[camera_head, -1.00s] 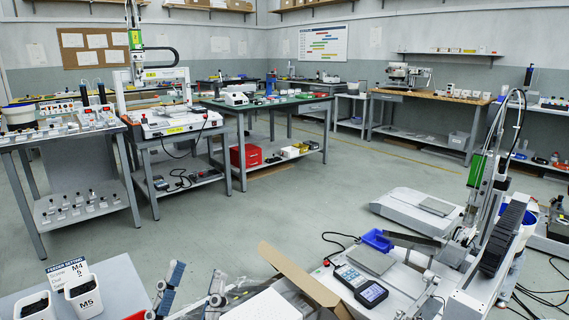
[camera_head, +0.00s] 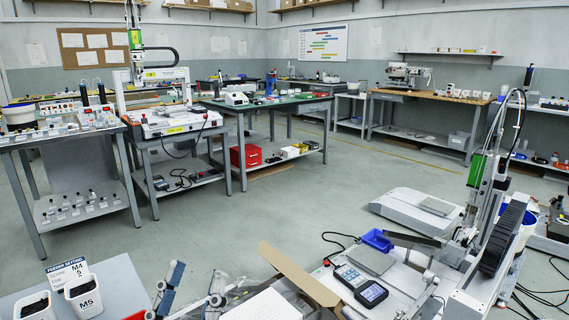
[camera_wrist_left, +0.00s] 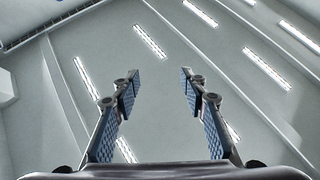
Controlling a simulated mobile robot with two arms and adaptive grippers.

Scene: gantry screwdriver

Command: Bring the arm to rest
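My left gripper (camera_head: 194,292) shows at the bottom of the head view, with its two fingers spread apart and nothing between them. In the left wrist view the same gripper (camera_wrist_left: 160,85) points up at the ceiling lights. Its blue-padded fingers are wide apart and the gap is empty. My right gripper does not show in the head view.
A grey table (camera_head: 125,290) with white screw cups (camera_head: 83,297) stands at the lower left. Open floor (camera_head: 270,205) lies behind.

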